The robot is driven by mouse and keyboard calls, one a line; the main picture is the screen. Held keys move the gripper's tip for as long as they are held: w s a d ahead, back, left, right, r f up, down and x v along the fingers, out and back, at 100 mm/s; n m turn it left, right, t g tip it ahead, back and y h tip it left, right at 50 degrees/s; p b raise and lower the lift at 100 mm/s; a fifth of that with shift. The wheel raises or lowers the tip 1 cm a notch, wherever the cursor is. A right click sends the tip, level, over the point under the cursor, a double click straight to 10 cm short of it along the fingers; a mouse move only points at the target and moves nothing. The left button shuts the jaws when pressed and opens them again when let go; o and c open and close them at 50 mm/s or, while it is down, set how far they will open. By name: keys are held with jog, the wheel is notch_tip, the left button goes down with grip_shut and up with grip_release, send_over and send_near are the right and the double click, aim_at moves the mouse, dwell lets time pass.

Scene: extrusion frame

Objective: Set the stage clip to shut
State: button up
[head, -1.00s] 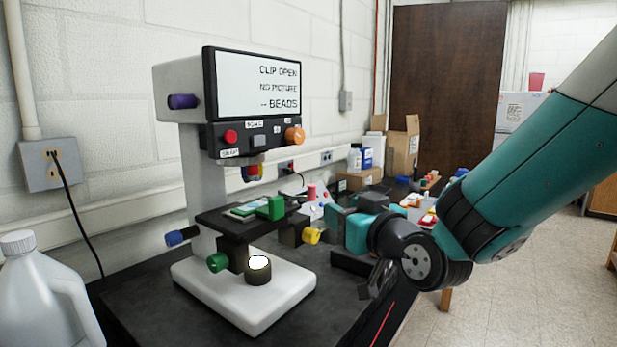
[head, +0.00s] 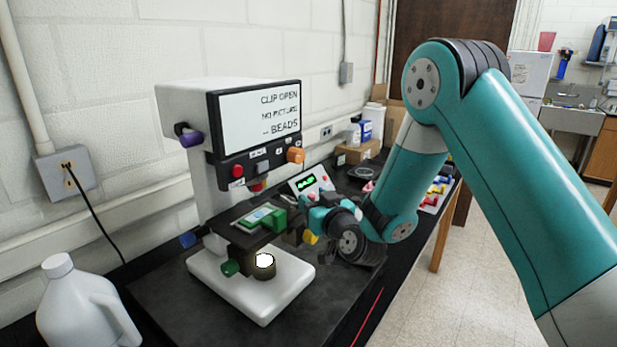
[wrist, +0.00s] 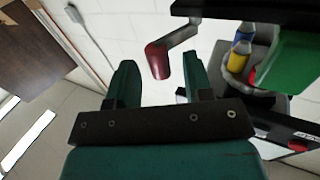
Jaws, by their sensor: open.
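The microscope's screen (head: 259,112) reads "CLIP OPEN", "NO PICTURE" and "BEADS". Its dark stage (head: 236,232) carries a slide (head: 259,216) and a green block (head: 279,220). In the wrist view, a red handle (wrist: 157,60) hangs on a bent grey lever (wrist: 183,36) beside the dark stage edge; it looks like the clip's lever. My gripper (head: 314,212) is at the right of the stage. In the wrist view my gripper (wrist: 160,72) is open, with the red handle between its fingers in the picture; contact cannot be told.
Orange (head: 295,155), purple (head: 191,137) and green (head: 230,268) knobs stick out from the microscope. A small console (head: 311,182) stands behind my gripper. A white jug (head: 75,305) is at the front left. The bench front (head: 345,300) is clear.

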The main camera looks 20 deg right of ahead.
jog(key=p, duration=0.1)
jog(key=w+p, duration=0.2)
jog(key=shift+w+a+r, duration=0.2)
jog(key=shift+a+r, duration=0.05)
jog(key=shift+r, duration=0.05)
jog(key=shift+w+a+f+p, duration=0.1)
jog(key=shift+w+f+p, duration=0.15)
jog(key=shift+w+p, duration=0.3)
jog(key=shift+s, duration=0.1)
jog(key=shift+f, duration=0.1)
grip_shut()
